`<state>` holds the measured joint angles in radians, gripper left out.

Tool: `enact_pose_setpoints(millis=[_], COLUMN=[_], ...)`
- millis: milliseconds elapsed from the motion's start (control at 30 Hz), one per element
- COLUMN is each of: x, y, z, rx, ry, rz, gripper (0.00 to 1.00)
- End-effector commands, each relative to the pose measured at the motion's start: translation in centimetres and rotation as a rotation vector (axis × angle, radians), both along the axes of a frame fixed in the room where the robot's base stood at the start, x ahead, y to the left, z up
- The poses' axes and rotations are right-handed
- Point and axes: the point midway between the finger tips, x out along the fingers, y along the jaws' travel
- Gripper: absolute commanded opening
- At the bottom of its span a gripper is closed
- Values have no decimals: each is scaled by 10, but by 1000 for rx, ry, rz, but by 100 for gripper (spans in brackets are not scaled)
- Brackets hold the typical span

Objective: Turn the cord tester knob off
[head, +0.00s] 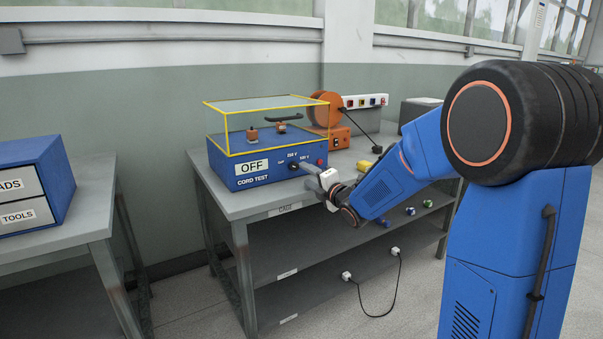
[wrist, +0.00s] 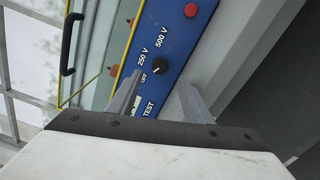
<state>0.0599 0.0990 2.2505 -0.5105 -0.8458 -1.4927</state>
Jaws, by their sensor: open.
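The cord tester (head: 262,175) is a blue box with a clear, yellow-edged cover on top, standing on a grey bench. Its front bears a large white OFF plate (head: 252,167). A black knob (wrist: 156,68) is on the front panel, among the marks OFF, 250 V and 500 V. I cannot tell for sure which mark its small white line points to. My gripper (wrist: 160,85) is open in front of the panel, with one finger on each side of the knob's lower end. In the head view my gripper (head: 307,169) partly hides the knob.
A red button (wrist: 191,10) sits beyond the knob on the panel. The yellow-edged cover (head: 240,101) has a black handle. An orange reel (head: 323,109) stands behind. A blue drawer box (head: 35,180) is on the left bench. A lower shelf (head: 330,246) is mostly bare.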

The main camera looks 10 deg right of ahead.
Motion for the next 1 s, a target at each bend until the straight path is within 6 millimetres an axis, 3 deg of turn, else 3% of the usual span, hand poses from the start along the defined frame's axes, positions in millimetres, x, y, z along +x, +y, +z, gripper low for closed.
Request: enact_pose_setpoints(millis=[300, 500, 700, 1000], x=[-61, -87, -98, -99], y=[-20, -29, -32, -32], z=[1, -1, -1, -1], rx=[-1, -1, 0, 0], ry=[-1, 2, 1, 1], rz=[-2, -2, -1, 0], gripper=[46, 46, 46, 46])
